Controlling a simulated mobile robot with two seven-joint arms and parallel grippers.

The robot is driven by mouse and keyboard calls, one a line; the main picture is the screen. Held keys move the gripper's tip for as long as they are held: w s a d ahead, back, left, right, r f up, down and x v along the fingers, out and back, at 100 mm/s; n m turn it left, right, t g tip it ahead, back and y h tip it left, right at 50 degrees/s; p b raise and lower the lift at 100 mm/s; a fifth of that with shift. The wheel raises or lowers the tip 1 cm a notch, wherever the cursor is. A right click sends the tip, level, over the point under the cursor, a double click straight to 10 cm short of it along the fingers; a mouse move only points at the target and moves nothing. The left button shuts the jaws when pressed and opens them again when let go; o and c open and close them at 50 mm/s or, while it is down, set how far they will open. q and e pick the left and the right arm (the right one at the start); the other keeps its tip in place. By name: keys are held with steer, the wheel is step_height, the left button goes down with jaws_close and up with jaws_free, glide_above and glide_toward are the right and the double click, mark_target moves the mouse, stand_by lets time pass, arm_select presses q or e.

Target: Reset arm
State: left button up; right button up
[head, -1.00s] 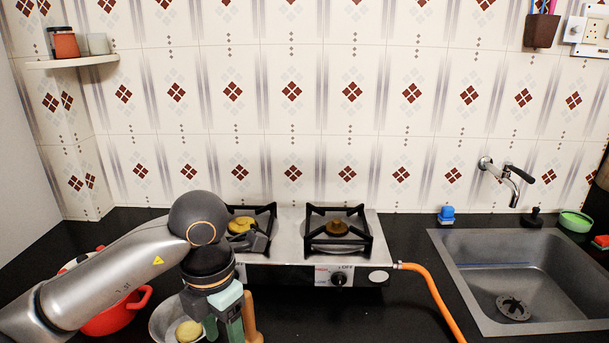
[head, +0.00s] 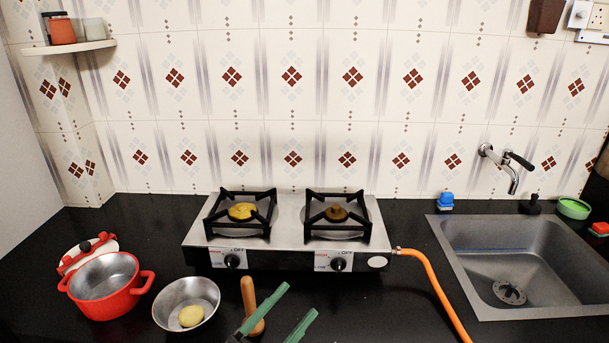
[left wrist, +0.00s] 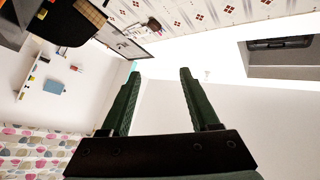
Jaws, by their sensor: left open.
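My left gripper (head: 300,301) shows at the bottom edge of the head view. Its two green fingers are apart, with nothing between them, in front of the stove. It also shows in the left wrist view (left wrist: 160,73), open and empty, with the room's white surfaces beyond it. The rest of my left arm is out of the head view. My right gripper is in neither view.
A two-burner stove (head: 285,258) stands on the black counter, its orange hose (head: 436,285) running right towards the sink (head: 470,270). A red pot (head: 103,301), a steel bowl (head: 172,312) and a wooden handle (head: 249,297) are at front left.

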arm_select(q)
steer(key=s+a+f+n+y, duration=0.1)
steer(key=a+f+n+y, duration=0.45)
steer(key=f, duration=0.35)
steer(key=s+a+f+n+y, duration=0.2)
steer(key=a+f+n+y, duration=0.3)
steer(key=f, duration=0.4)
steer(key=s+a+f+n+g+y, duration=0.3)
steer(key=s+f+g, duration=0.3)
steer(key=s+f, duration=0.5)
steer(key=shift+a+f+n, duration=0.35)
steer(key=shift+f+n, duration=0.1)
steer(key=shift+f, duration=0.15)
steer(key=shift+y, duration=0.25)
